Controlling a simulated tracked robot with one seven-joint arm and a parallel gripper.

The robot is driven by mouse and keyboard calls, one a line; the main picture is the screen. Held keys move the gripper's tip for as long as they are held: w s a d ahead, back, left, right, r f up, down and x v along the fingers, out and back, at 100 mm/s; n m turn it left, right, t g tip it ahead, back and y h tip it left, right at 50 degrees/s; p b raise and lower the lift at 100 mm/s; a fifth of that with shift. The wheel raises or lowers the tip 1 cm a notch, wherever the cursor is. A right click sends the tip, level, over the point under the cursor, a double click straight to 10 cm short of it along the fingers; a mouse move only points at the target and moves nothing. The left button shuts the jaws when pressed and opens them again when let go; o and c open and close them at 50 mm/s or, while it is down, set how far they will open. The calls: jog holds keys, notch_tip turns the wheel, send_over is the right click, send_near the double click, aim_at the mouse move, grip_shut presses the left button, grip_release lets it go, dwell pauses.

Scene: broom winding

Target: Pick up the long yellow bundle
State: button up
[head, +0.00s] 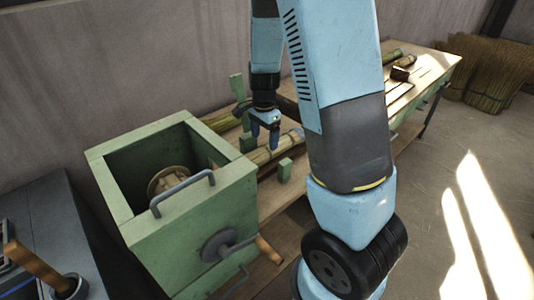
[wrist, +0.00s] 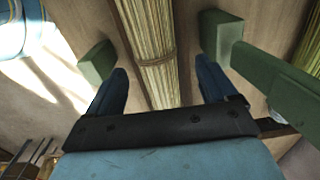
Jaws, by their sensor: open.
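The long yellow bundle (head: 264,155) of straw lies on the wooden bench, between small green blocks, in the head view. In the wrist view the bundle (wrist: 155,45) runs down the middle with a tie around it. My gripper (head: 265,136) points down at the bundle in the head view. In the wrist view my gripper (wrist: 160,88) is open, with one blue finger on each side of the bundle and a gap to it on both sides. The bundle's lower part is hidden behind the gripper body in the wrist view.
Green blocks (wrist: 97,62) (wrist: 220,38) stand close to both fingers. A green box (head: 205,225) with a crank is at the bundle's left end. Another bundle (head: 220,122) lies behind. Straw sheaves (head: 490,70) stand at the back right. The floor at right is clear.

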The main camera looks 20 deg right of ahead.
aim_at(266, 147)
jog(key=shift+s+d+f, duration=0.1)
jog(key=shift+f, duration=1.55)
jog(key=shift+s+d+f, duration=0.1)
jog(key=shift+f, duration=1.5)
jog(key=shift+c, duration=0.4)
jog(key=c, duration=1)
jog(key=shift+r, duration=0.1)
